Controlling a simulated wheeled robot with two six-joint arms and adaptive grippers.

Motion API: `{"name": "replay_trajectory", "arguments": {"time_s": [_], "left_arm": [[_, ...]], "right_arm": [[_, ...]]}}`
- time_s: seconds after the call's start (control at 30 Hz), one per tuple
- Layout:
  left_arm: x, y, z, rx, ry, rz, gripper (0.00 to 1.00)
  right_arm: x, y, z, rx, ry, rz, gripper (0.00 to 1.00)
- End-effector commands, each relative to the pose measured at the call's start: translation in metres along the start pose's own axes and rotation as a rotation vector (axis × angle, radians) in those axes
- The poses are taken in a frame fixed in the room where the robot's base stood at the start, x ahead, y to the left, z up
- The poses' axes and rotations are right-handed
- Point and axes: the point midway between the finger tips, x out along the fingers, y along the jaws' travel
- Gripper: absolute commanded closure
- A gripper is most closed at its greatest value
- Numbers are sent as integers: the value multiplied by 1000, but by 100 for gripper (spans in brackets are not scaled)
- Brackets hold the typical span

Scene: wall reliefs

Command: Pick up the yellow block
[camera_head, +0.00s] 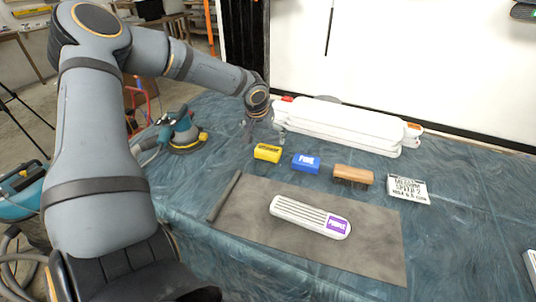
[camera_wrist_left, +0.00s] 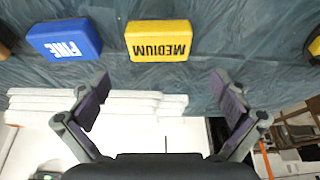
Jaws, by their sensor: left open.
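The yellow block (camera_head: 267,153), a small brick marked MEDIUM in the left wrist view (camera_wrist_left: 159,40), lies on the blue cloth-covered table, left of a blue block (camera_head: 305,163). My left gripper (camera_head: 263,131) is just behind and above the yellow block in the head view, apart from it. In the left wrist view its two fingers (camera_wrist_left: 160,84) are spread wide with nothing between them, and the yellow block lies beyond the fingertips, between their lines. My right gripper is not in view.
The blue block, marked FINE (camera_wrist_left: 65,39), a brown block (camera_head: 353,174) and a lettered white card (camera_head: 408,189) continue the row. A long white folded item (camera_head: 345,124) lies behind. A grey mat (camera_head: 240,222) holds a ribbed white tool (camera_head: 300,215). A teal sander (camera_head: 182,133) stands left.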

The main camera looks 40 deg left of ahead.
Motion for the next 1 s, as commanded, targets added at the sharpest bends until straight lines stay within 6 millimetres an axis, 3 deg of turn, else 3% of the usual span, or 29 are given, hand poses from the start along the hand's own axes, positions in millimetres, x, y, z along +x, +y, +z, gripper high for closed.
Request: {"name": "replay_trajectory", "arguments": {"time_s": [0.1, 0.37, 0.63, 0.9, 1.0], "left_arm": [[22, -1, 1, 2, -3, -4, 0], [34, 0, 1, 2, -2, -2, 0], [77, 1, 3, 1, -3, -3, 0], [81, 1, 2, 1, 1, 1, 0], [81, 1, 2, 1, 0, 1, 12]], "right_arm": [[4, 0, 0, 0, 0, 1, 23], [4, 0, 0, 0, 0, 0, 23], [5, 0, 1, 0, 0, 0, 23], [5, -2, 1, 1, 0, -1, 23], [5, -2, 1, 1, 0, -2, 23]]}}
